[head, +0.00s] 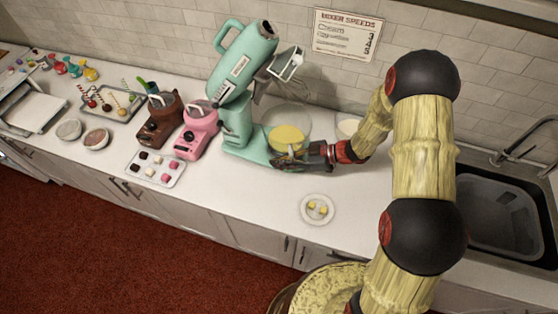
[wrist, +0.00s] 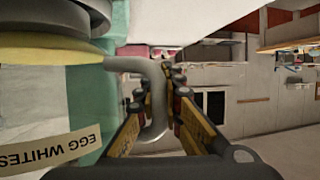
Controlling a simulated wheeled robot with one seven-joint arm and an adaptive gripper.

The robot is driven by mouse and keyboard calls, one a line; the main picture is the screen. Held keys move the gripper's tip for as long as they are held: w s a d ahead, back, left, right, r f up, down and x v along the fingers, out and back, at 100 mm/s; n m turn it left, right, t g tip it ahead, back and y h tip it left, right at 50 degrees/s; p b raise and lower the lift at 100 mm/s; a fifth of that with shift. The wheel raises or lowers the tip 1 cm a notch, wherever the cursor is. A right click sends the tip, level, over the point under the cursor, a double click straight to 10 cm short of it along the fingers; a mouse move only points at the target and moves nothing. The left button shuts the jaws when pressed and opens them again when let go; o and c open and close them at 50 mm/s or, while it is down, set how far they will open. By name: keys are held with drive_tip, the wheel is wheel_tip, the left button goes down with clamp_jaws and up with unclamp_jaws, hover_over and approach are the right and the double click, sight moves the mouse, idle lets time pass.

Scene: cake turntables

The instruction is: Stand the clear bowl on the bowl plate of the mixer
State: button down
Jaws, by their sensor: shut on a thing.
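The clear bowl (head: 290,116), with yellow liquid in its lower part, is at the teal mixer (head: 238,125), right of its column. In the wrist view the bowl (wrist: 80,115) appears upside down, with an "EGG WHITES" label and a grey round foot. My gripper (head: 304,157) is shut on the bowl's grey handle (wrist: 155,85), fingers on both sides of it. The mixer's head is tilted up, its whisk (head: 270,88) hanging above the bowl's back left. The bowl plate is hidden in the head view; I cannot tell whether the foot touches it.
A small plate (head: 318,209) with yellow pieces lies in front on the counter. Pink (head: 200,130) and brown (head: 160,122) mixers stand to the left, with a sweets tray (head: 156,169) before them. A sink (head: 500,215) is at right. A pale dish (head: 349,127) sits behind my arm.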

drive_tip(key=shift+f, duration=0.4)
idle(0.3)
drive_tip(key=c, duration=1.8)
unclamp_jaws()
drive_tip(key=shift+c, duration=0.2)
drive_tip(key=v, duration=1.2)
drive_tip(key=shift+f, duration=0.1)
